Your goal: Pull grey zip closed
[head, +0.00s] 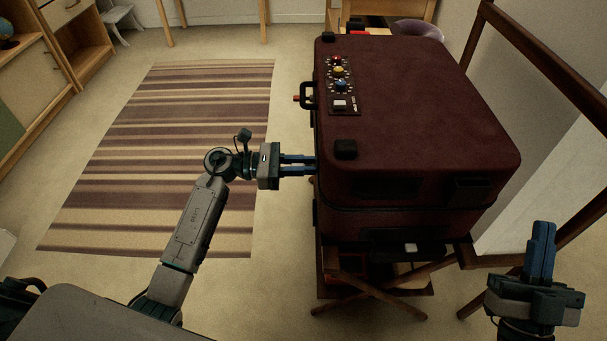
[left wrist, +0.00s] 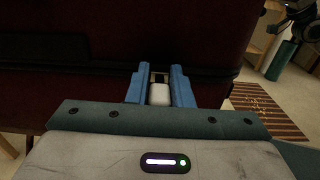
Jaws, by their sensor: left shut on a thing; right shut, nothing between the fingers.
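The dark red suitcase (head: 420,110) stands closed on a wooden folding stand in the head view, and its side fills the top of the left wrist view (left wrist: 80,100). My left gripper (head: 314,165) is at the suitcase's left side, its fingers level and pointing right. In the left wrist view the left gripper (left wrist: 160,85) is shut on a pale grey zip pull (left wrist: 159,94) at the dark seam. In the head view the fingertips meet the suitcase edge and the pull is hidden. My right gripper (head: 542,245) is shut and empty, pointing up at the lower right, apart from the suitcase.
The wooden folding stand (head: 365,290) has crossed legs below the suitcase. A dark wooden frame (head: 545,65) rises at the right. A striped rug (head: 165,150) lies on open floor at the left. A handle (head: 306,96) sticks out from the suitcase's left side.

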